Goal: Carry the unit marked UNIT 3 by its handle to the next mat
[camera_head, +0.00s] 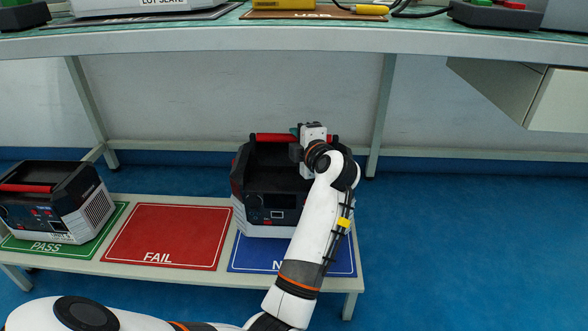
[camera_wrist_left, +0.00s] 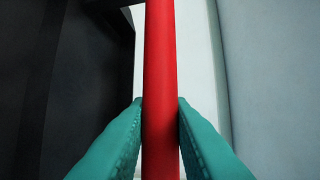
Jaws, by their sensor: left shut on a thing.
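A black and grey unit with a red handle (camera_head: 273,138) is at the right end of the low bench, over the blue mat (camera_head: 245,259) whose label starts with N. I cannot read a unit number on its front. My left gripper (camera_head: 302,137) is at the unit's red handle. In the left wrist view, its teal fingers (camera_wrist_left: 161,125) are shut on the red handle (camera_wrist_left: 160,60), one on each side. My forearm hides part of the unit and the mat. I cannot tell whether the unit touches the mat. My right gripper is not in view.
A similar unit (camera_head: 60,205) with a red handle stands on the green PASS mat (camera_head: 118,217) at left. The red FAIL mat (camera_head: 168,235) between is empty. A table (camera_head: 230,40) stands behind and above, with a drawer box (camera_head: 520,95) beneath it at right.

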